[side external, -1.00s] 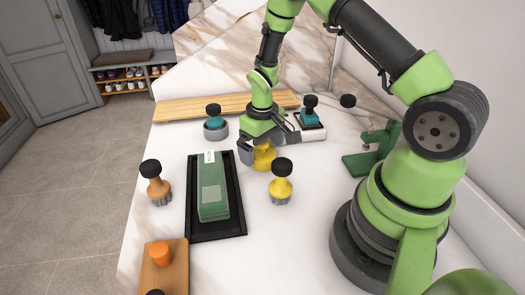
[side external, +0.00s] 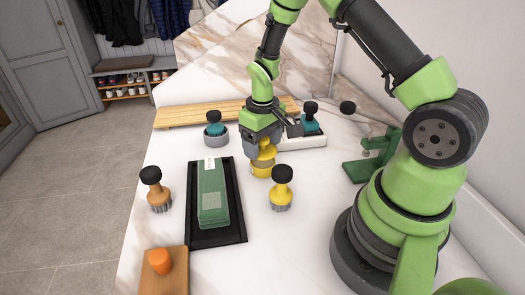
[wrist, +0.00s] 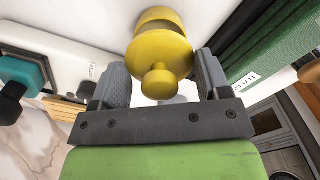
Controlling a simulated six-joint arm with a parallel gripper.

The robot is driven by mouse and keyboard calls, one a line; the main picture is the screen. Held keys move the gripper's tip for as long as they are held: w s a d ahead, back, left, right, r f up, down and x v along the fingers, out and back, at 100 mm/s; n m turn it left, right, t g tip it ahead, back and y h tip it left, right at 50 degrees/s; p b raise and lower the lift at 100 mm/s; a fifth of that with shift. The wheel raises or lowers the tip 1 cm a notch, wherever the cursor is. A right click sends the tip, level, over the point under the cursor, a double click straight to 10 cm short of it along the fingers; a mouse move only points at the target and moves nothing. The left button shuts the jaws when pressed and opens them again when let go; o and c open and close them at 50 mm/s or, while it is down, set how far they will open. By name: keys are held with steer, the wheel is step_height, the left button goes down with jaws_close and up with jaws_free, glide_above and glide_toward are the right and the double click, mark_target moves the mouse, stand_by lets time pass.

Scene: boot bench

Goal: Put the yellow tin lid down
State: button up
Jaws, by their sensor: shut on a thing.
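The yellow tin lid (wrist: 152,52), a round disc with a small knob, sits between the fingers of my gripper (wrist: 160,78) in the wrist view. In the side view my gripper (side external: 263,146) is shut on the lid, pointing down. The yellow tin (side external: 263,169) stands upright on the bench directly under the lid; part of it also shows behind the lid in the wrist view (wrist: 157,17). I cannot tell whether lid and tin touch. The fingers hide part of the lid in the side view.
A yellow-handled brush (side external: 281,188) stands close in front. Bare bench lies right of the brush.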

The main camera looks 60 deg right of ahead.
step_height(320, 180, up, 6)
steer(key=shift+f, duration=0.25)
steer(key=shift+s+d+r, duration=0.45)
steer(key=shift+s+d, duration=0.35)
steer(key=s+d+f, duration=0.1)
steer(key=s+d, duration=0.3)
steer(key=s, duration=0.2)
glide_above(303, 170)
step_height(303, 170, down, 5)
steer(key=shift+s+f, duration=0.1)
steer(key=shift+f, duration=2.6)
steer(key=shift+f, duration=0.1)
steer(key=o, duration=0.9)
